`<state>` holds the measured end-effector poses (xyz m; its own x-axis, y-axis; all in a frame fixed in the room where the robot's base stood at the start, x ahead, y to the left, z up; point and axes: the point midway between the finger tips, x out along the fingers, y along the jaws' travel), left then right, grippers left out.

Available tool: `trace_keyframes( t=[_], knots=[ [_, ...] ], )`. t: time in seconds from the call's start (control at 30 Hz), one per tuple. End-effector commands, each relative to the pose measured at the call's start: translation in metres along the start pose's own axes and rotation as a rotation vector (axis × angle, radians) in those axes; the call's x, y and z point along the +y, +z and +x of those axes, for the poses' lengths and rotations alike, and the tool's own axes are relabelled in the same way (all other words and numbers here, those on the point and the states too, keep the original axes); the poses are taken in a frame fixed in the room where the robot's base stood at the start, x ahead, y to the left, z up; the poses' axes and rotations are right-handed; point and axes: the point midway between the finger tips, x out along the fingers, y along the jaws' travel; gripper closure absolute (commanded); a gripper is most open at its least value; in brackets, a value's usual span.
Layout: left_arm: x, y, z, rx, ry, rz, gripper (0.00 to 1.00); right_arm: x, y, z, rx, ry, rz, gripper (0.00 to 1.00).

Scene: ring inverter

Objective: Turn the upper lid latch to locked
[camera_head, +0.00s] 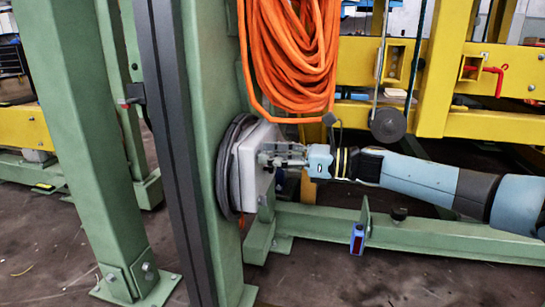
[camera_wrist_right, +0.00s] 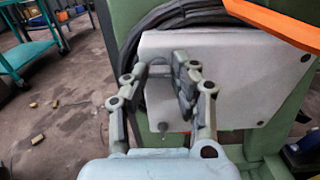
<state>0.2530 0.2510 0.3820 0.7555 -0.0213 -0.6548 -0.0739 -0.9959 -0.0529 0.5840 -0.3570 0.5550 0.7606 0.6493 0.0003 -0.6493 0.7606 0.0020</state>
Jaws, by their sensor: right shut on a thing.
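The white lid (camera_head: 250,172) of a box faces right on a green post; it also fills the middle of the right wrist view (camera_wrist_right: 235,80). My right gripper (camera_head: 265,156) reaches in from the right, with its fingertips at the lid. In the right wrist view, my right gripper (camera_wrist_right: 161,75) is shut on the upper lid latch, which the fingers mostly hide. I cannot tell the latch's angle. A small lower latch or knob (camera_wrist_right: 163,127) shows on the lid below the fingertips. My left gripper is not in view.
Orange cable (camera_head: 292,50) hangs just above the box, and crosses the top right of the wrist view. Black cable (camera_head: 226,170) is coiled behind the box. A green beam (camera_head: 430,238) runs below my arm. A round dark weight (camera_head: 388,125) hangs near my forearm.

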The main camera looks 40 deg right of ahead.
Motion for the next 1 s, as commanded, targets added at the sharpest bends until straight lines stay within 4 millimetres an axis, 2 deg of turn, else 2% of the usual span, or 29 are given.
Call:
trace_keyframes(
  t=[0.5,0.53,0.67,1.0],
  knots=[
    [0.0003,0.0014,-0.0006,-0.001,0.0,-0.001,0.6,0.0002,-0.0018,-0.0007,0.003,0.0,-0.018,1.0],
    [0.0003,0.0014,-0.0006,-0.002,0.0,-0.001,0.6,0.0002,-0.0018,-0.0006,0.003,0.0,-0.018,0.71],
    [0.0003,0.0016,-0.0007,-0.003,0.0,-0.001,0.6,0.0002,-0.0014,-0.0005,0.002,0.0,-0.017,0.54],
    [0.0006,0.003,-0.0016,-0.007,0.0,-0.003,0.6,0.0001,-0.0012,-0.0044,0.003,0.0,-0.017,0.52]
  ],
)
